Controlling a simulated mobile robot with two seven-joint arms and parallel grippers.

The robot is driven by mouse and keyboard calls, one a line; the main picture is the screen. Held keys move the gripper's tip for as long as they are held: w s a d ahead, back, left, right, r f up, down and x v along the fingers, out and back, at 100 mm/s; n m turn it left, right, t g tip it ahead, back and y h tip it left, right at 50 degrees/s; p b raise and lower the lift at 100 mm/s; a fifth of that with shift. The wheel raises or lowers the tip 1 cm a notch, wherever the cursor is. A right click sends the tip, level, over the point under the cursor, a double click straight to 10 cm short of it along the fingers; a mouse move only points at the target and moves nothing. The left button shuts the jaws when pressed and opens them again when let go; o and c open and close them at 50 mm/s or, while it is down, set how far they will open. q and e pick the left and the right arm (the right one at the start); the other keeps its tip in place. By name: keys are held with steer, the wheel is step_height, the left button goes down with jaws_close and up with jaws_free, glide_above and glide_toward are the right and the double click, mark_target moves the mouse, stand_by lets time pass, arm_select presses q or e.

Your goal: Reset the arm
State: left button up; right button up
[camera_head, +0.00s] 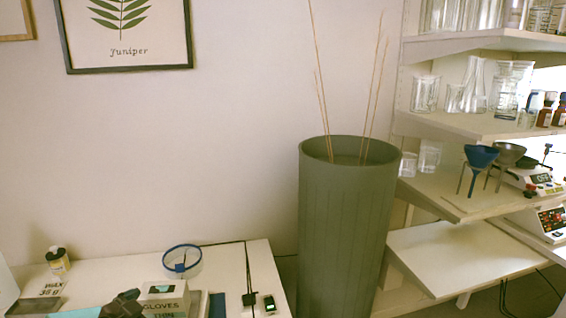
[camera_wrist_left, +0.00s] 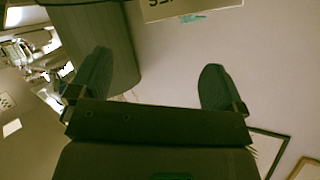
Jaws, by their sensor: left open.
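My left gripper (camera_wrist_left: 155,82) shows in the left wrist view with its two dark fingers spread wide apart. Nothing is between the fingers. Beyond them are the pale wall and a tilted grey-green bin (camera_wrist_left: 100,45). A card or box edge with printed letters (camera_wrist_left: 190,8) lies past the fingertips at the top. In the head view a dark shape (camera_head: 122,305) shows at the bottom edge, in front of the gloves box (camera_head: 165,300); I cannot tell whether it is part of my arm. My right gripper is in neither view.
A white table (camera_head: 225,262) holds a blue-rimmed round dish (camera_head: 182,262), a small bottle (camera_head: 58,262) and a small dark device (camera_head: 269,303). The tall grey-green bin (camera_head: 345,230) with thin sticks stands right of it. Shelves (camera_head: 465,128) with glassware are at the right.

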arm_select(q)
steer(key=s+d+f+n+y, duration=0.1)
steer(key=s+f+n, duration=0.1)
steer(key=s+f, duration=0.3)
steer(key=s+d+f+n+y, duration=0.1)
steer(key=s+f+n, duration=0.1)
steer(key=s+f, duration=0.4)
steer(key=s+f+n+g+y, duration=0.1)
steer(key=s+f, duration=0.4)
steer(key=s, duration=0.8)
steer(key=shift+d+f+n+y, duration=0.15)
steer(key=shift+d+n+y, duration=0.25)
steer(key=shift+n, duration=0.5)
steer(key=shift+s, duration=0.1)
